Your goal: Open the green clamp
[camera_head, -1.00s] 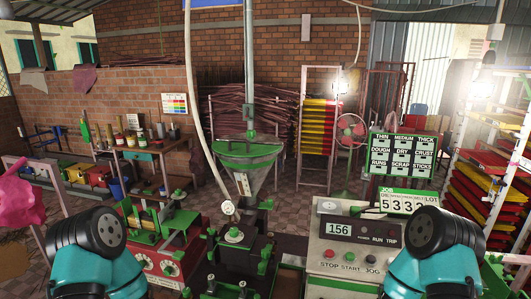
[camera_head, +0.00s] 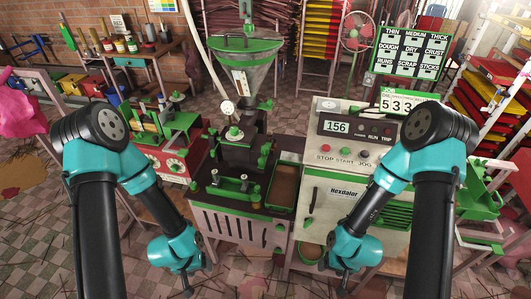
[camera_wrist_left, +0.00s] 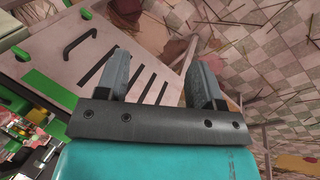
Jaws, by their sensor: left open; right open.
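The dark extruder (camera_head: 240,155) stands in the middle of the head view, below a green-rimmed hopper (camera_head: 238,42). A green clamp-like bar with small knobs (camera_head: 231,187) lies across the top of its front block; I cannot tell whether this is the green clamp or whether it is open. My left gripper (camera_head: 187,283) hangs low, in front and to the left of the extruder. In the left wrist view its two fingers (camera_wrist_left: 163,78) are apart with nothing between them. My right gripper (camera_head: 342,283) hangs low in front of the white control cabinet; its fingers are small there.
A red machine with a dial (camera_head: 172,160) stands left of the extruder. The control cabinet (camera_head: 340,195) stands to the right, with a brown tray (camera_head: 285,186) between. The slotted pale panel (camera_wrist_left: 120,65) fills the left wrist view's upper left. Stick-littered floor (camera_head: 60,220) lies left.

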